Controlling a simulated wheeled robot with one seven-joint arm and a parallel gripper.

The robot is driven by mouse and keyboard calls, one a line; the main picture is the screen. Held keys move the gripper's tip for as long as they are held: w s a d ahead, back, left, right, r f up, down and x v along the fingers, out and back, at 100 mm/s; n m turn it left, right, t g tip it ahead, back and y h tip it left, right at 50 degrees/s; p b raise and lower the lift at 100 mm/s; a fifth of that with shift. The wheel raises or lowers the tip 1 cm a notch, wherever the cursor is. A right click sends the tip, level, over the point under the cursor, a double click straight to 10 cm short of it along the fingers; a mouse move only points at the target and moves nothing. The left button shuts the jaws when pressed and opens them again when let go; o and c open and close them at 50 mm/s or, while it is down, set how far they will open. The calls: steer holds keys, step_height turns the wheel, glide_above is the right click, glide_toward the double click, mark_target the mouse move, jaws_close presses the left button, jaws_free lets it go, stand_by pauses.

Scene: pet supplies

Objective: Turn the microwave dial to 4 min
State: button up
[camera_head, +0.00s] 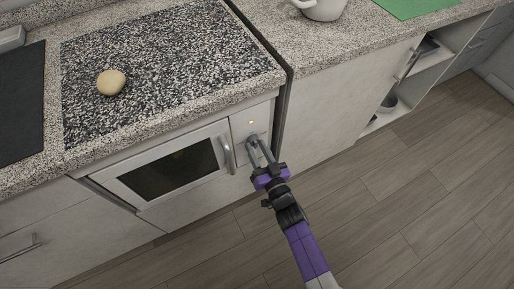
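The microwave (171,166) is a white built-in unit under the counter, with a dark window and a silver door handle (227,154). Its door looks shut. A control panel (245,119) with a small orange light stands to the right of the handle. My gripper (257,143) reaches up to this panel from below right, with its two fingers at the dial's place (252,141). The fingers look a little apart and seem to be around the dial, which they mostly hide. I cannot tell whether they touch it. No dial markings or setting can be read.
A round beige object (111,82) lies on the speckled counter (170,65) above. A white pot (321,8) and a green mat (414,6) are on the right counter. A cabinet (335,110) adjoins the microwave on the right. The wooden floor (420,185) is clear.

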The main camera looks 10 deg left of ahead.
steer(key=o, duration=0.4)
steer(key=shift+c, duration=0.2)
steer(key=p+v, duration=0.2)
steer(key=v, duration=0.5)
steer(key=shift+s+d, duration=0.25)
steer(key=shift+s, duration=0.05)
steer(key=shift+f, duration=0.1)
